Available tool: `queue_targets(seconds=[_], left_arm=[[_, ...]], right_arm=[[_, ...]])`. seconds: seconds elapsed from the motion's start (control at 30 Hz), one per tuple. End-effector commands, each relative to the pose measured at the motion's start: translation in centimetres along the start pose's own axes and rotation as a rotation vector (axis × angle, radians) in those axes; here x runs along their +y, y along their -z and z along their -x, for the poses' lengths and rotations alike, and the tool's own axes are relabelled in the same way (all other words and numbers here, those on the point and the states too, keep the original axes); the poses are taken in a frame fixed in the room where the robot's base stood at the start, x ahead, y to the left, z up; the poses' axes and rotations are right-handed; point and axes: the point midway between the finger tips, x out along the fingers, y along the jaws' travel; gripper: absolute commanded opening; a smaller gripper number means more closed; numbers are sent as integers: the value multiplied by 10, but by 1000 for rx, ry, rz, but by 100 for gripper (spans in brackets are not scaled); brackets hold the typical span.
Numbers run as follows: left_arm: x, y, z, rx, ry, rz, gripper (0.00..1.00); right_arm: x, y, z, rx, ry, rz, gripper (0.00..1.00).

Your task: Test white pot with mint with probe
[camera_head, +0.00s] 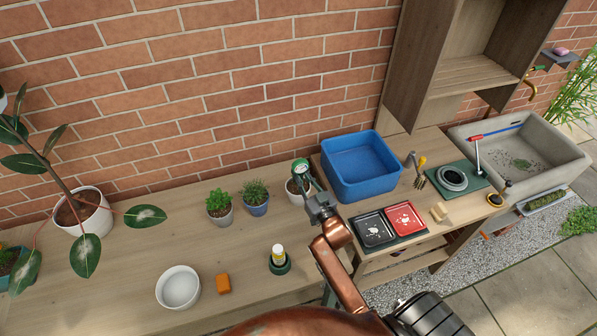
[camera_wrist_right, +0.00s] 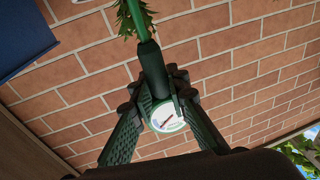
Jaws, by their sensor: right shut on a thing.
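My right gripper (camera_head: 318,201) is shut on the probe, which has a round dial and a green body (camera_head: 302,168). In the wrist view the fingers (camera_wrist_right: 165,105) close around the probe (camera_wrist_right: 150,60), its white dial (camera_wrist_right: 167,118) facing the camera. Its far end overlaps some green leaves (camera_wrist_right: 128,22); contact with soil cannot be told. In the head view a whitish pot (camera_head: 292,188) stands behind the probe, partly hidden by it. To its left are a blue pot with a leafy plant (camera_head: 257,207) and a light grey pot with a bright green plant (camera_head: 221,217). My left gripper is out of view.
A blue tub (camera_head: 361,165) stands right of the probe. A black tray (camera_head: 373,229) and a red tray (camera_head: 404,218) lie in front of it. A white bowl (camera_head: 178,287), an orange block (camera_head: 223,284) and a yellow-labelled bottle (camera_head: 278,256) stand at the front left.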

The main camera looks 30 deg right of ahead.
Motion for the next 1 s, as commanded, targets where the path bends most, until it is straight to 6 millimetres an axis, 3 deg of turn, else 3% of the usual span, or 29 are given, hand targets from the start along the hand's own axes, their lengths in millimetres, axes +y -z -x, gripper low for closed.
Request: queue_targets(seconds=[0.47,0.5,0.7,0.77,1.0], left_arm=[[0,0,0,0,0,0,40],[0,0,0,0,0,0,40],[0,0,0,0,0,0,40],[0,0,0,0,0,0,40],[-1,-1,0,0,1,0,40]], right_arm=[[0,0,0,1,0,0,0],[0,0,0,1,0,0,18],[0,0,0,1,0,0,31],[0,0,0,1,0,0,35],[0,0,0,0,0,0,35]])
